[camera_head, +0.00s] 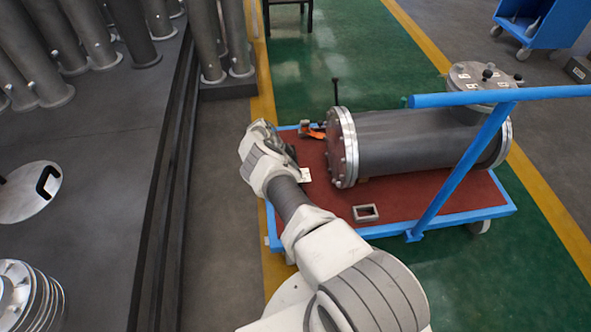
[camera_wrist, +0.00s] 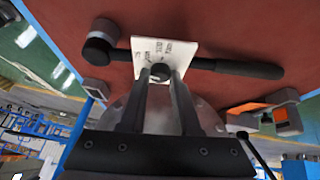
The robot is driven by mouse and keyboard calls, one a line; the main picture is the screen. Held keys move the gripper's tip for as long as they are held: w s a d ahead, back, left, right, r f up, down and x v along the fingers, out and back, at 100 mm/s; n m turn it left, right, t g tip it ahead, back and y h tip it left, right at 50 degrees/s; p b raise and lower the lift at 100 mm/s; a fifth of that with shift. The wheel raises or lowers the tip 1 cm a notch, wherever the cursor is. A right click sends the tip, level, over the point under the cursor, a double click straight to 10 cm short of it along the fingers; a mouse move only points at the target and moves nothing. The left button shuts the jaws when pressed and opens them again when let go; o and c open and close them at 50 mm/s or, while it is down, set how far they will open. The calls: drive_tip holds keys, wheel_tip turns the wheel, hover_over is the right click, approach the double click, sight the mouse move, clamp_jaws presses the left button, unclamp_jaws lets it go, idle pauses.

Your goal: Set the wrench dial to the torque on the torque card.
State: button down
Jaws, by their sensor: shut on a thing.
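In the wrist view, a dark torque wrench (camera_wrist: 240,68) lies across the red cart deck, with a round head at left and a thick black handle at right. A white torque card (camera_wrist: 183,50) overlaps the middle of the wrench. It bears a few dark marks too blurred to read surely; it also shows in the head view (camera_head: 304,175). My gripper (camera_wrist: 160,76) is shut on a small dark round knob (camera_wrist: 160,72), seemingly the wrench dial, in front of the card. Any dial scale is hidden or too small to read. In the head view my arm hides the fingertips.
The red-decked cart (camera_head: 430,200) with a blue handle carries a grey flanged shell (camera_head: 410,140) close to the right of my gripper. An orange tool (camera_head: 312,131) lies at the far edge. A small hollow metal block (camera_head: 365,212) sits near the front edge.

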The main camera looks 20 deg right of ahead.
idle(0.3)
drive_tip(key=c, duration=0.6)
unclamp_jaws()
drive_tip(key=p+v, duration=0.3)
drive_tip(key=v, duration=1.4)
drive_tip(key=shift+a+r, duration=0.15)
